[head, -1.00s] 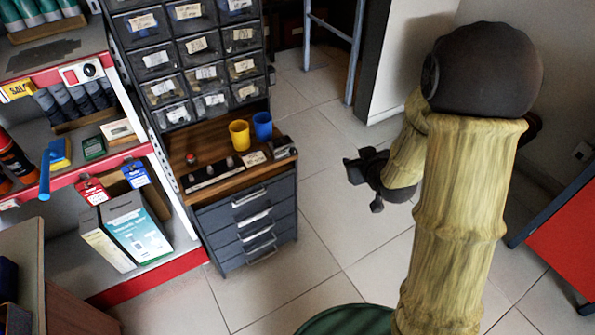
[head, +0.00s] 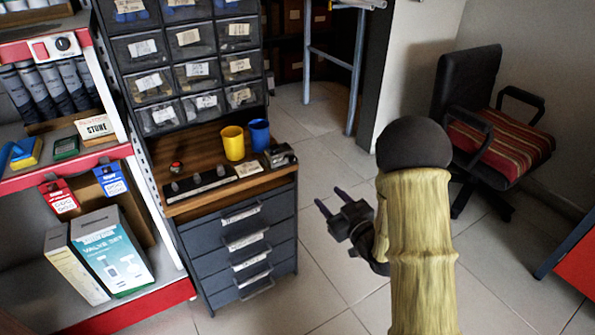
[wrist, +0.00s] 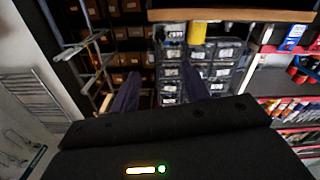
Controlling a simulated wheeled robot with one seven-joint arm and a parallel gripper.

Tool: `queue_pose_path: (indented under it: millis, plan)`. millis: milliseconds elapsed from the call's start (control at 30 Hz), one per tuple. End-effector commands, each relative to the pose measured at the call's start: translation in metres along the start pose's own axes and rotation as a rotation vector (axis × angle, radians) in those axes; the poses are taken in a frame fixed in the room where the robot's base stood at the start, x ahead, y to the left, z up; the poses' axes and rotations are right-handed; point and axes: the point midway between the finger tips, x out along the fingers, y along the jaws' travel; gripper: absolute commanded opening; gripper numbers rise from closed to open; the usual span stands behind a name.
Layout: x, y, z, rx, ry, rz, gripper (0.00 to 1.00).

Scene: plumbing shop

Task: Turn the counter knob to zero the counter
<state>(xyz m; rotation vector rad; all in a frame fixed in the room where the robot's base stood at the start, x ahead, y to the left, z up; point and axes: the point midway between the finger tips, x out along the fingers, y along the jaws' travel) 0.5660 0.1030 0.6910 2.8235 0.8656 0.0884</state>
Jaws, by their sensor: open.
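A small dark device (head: 280,155) with a pale front sits at the right end of the wooden top of a drawer cabinet; it looks like the counter, but its knob is too small to make out. My gripper (head: 332,200) is open and empty, in the air to the right of the cabinet and apart from the device. Its two dark fingers also show in the wrist view (wrist: 160,92), spread apart with nothing between them.
A yellow cup (head: 233,143) and a blue cup (head: 258,132) stand just behind the device. A black strip with several pegs (head: 200,185) and a red button (head: 177,167) lie left. Shelving (head: 100,166) is further left; a chair (head: 490,135) stands right. Floor between is clear.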

Motion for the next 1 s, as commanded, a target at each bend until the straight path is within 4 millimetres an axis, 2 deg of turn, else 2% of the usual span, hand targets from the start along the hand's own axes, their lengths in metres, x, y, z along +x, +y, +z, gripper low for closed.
queue_pose_path:
  millis: [233, 367, 1000]
  plan:
    - [0.002, 0.0, -0.001, 0.0, -0.001, 0.0, 0.46]
    - [0.012, -0.001, 0.0, -0.001, 0.0, -0.003, 0.46]
    - [0.12, -0.001, 0.001, 0.0, 0.0, -0.002, 0.46]
